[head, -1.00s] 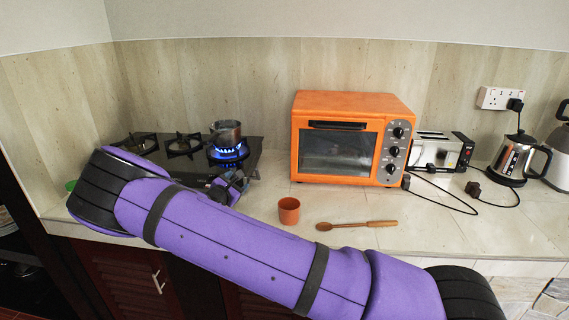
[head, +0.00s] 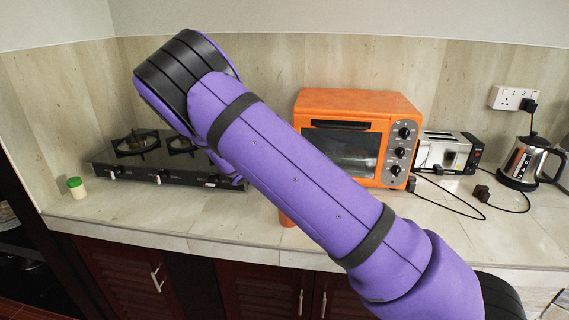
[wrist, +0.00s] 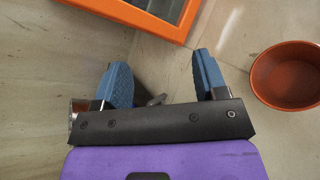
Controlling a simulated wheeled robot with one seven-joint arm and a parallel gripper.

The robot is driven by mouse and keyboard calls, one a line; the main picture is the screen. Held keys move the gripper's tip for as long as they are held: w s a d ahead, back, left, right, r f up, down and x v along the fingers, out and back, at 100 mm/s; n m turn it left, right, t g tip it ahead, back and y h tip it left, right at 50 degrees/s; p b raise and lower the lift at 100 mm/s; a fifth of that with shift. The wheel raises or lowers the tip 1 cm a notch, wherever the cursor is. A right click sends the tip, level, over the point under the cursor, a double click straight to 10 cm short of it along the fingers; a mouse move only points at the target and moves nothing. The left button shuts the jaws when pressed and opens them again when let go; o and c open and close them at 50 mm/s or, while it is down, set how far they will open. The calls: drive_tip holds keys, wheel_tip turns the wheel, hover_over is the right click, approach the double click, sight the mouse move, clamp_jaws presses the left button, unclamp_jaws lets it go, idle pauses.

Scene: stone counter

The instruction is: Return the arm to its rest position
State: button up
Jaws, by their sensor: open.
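My purple arm (head: 290,180) crosses the head view from the lower right to the upper left, with its elbow raised over the stove. My gripper (wrist: 165,78) shows in the wrist view, with two blue fingers spread apart and nothing clearly held between them. It is above the stone counter (wrist: 45,50). An orange cup (wrist: 288,75) stands right of the fingers, apart from them. In the head view my arm hides the gripper, and only a sliver of the cup (head: 286,218) shows.
An orange oven (head: 345,140) stands on the counter, and its edge shows in the wrist view (wrist: 140,16). A toaster (head: 447,152) and a kettle (head: 525,162) are to its right. My arm hides the pot and spoon.

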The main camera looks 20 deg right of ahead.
drive_tip(key=shift+s+d+r, duration=0.2)
drive_tip(key=shift+s+d, duration=0.05)
drive_tip(key=shift+d, duration=0.15)
drive_tip(key=s+d+r+m+g+y, duration=0.25)
drive_tip(key=s+r+m+y, duration=0.2)
drive_tip(key=s+r, duration=0.5)
drive_tip(key=s+d+r+m+g+y, duration=0.25)
drive_tip(key=s+r+m, duration=0.45)
drive_tip(key=s, duration=0.4)
drive_tip(key=s+a+r+m+t+y, duration=0.1)
drive_tip(key=s+a+r+y, duration=0.1)
drive_tip(key=s, duration=0.6)
drive_tip(key=s+a+r+m+t+y, duration=0.1)
drive_tip(key=s+r, duration=0.3)
drive_tip(key=s, duration=0.4)
drive_tip(key=s+a+r+m+t+y, duration=0.1)
drive_tip(key=s+a+r+y, duration=0.1)
drive_tip(key=s, duration=0.6)
drive_tip(key=shift+s+a+r+t+y, duration=0.15)
drive_tip(key=shift+a+r+t+y, duration=0.3)
drive_tip(key=shift+r, duration=0.45)
